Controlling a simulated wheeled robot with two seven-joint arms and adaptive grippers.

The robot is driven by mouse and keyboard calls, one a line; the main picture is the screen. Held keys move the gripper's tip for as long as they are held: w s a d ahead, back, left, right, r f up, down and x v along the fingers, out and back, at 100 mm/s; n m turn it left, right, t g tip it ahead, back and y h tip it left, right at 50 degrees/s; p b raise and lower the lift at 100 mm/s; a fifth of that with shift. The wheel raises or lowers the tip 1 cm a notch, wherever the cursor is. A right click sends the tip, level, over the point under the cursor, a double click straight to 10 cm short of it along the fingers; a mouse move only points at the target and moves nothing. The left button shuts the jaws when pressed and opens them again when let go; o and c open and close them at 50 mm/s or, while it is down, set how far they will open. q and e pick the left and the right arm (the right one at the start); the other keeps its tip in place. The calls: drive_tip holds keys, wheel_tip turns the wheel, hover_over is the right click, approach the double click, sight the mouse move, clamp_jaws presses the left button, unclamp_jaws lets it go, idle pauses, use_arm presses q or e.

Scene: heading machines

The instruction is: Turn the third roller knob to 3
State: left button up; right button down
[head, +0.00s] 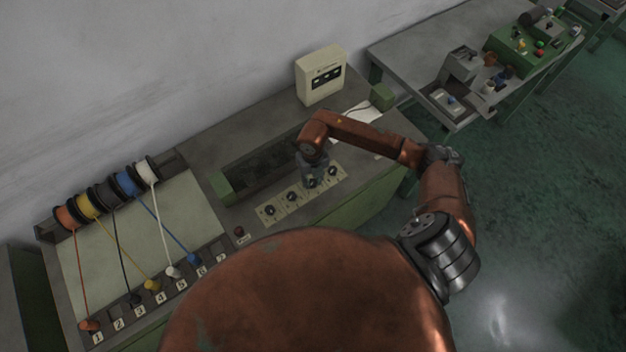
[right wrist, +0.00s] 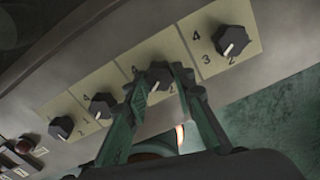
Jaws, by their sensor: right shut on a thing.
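Four-knob row of black roller knobs sits on pale numbered plates along the machine's front ledge. The third roller knob (right wrist: 158,77) is between the fingers of my right gripper (right wrist: 160,84), which is shut on it; the gripper (head: 314,179) also shows over the row in the head view. The knob's white pointer mark faces down-left in the wrist view. A 4 and a 2 show on its plate; any 3 is hidden by the fingers. The first knob (right wrist: 61,127), second knob (right wrist: 102,105) and fourth knob (right wrist: 232,40) stand clear. My left gripper is not in view.
A red button (head: 239,231) lies left of the knobs. Further left are coloured wire spools (head: 107,194) with wires running to numbered plugs. A cream box (head: 320,75) stands behind. Another bench (head: 425,50) is at the upper right, with green floor between.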

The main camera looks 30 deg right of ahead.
sight(313, 182)
drive_tip(key=shift+w+r, duration=0.1)
idle(0.3)
drive_tip(key=c, duration=1.6)
unclamp_jaws()
wheel_tip(313, 182, up, 12)
drive_tip(key=shift+f, duration=0.1)
